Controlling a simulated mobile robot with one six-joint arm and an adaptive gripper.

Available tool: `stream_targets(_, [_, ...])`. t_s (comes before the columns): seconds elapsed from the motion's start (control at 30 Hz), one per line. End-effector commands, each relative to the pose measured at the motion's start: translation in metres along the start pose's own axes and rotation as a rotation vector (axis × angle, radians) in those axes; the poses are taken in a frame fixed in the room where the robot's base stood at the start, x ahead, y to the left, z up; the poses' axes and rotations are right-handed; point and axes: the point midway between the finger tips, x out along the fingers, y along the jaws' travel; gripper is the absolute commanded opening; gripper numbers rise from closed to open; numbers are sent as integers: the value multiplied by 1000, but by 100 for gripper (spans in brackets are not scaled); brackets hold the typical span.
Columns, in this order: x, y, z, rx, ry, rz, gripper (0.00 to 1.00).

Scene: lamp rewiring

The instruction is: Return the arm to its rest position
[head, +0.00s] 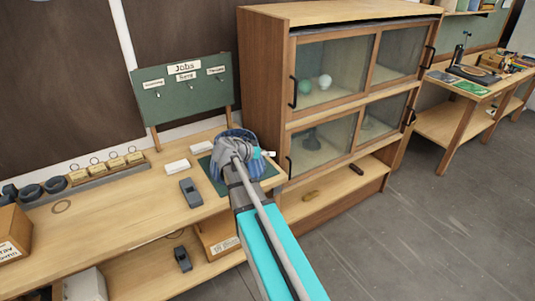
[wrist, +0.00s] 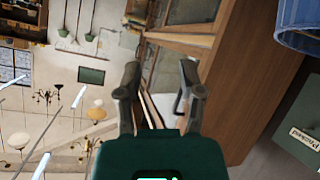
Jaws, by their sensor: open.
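My arm reaches from the bottom of the head view toward the workbench (head: 110,220). Its wrist covers part of a blue pleated lampshade (head: 221,163) on a dark green mat at the bench's right end. In the wrist view my gripper (wrist: 160,80) has its two dark fingers spread apart, with nothing between them. A blue shade (wrist: 300,28) shows at the upper right of the wrist view, apart from the fingers. The fingers cannot be made out in the head view.
A wooden cabinet (head: 266,100) with glass doors stands just right of the arm. Behind the bench is a green jobs board (head: 185,92). A dark grey device (head: 191,192) lies near the shade. Another worktable (head: 465,97) stands far right. Grey floor (head: 440,220) is clear.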

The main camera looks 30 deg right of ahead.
Motion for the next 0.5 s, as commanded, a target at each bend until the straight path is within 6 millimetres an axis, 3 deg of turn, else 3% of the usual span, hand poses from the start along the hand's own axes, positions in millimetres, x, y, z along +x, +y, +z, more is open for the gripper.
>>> stream_targets(0.5, [-3,2,9,-26,-30,-11,50])
